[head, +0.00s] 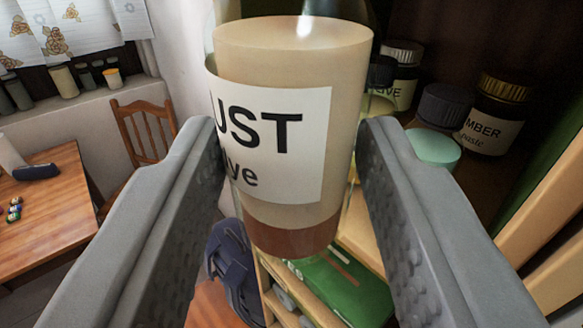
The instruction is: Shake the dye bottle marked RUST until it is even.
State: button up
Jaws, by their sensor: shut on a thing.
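The dye bottle (345,200) is held up between the two fingers of my gripper (290,165), which is shut on it. Its white label reads "UST" and "ye", with the left part of the label turned out of sight. The liquid inside is in layers: a pale beige upper part fills most of it, and a darker rust-brown band lies at the bottom. The bottle stands close to upright, tilted slightly. Its top end is only partly in view, and I cannot make out the cap.
On the right, a shelf holds an AMBER paste jar (494,115), a dark-lidded jar (440,105) and a mint-green round lid (433,147). A wooden table (45,205) and a chair (147,140) are at the left. Several jars line the window sill. A dark blue bag (230,265) is below.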

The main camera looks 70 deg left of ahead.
notch_tip(320, 180, up, 7)
notch_tip(320, 180, down, 14)
jog(key=shift+f, duration=0.2)
dwell(6.8)
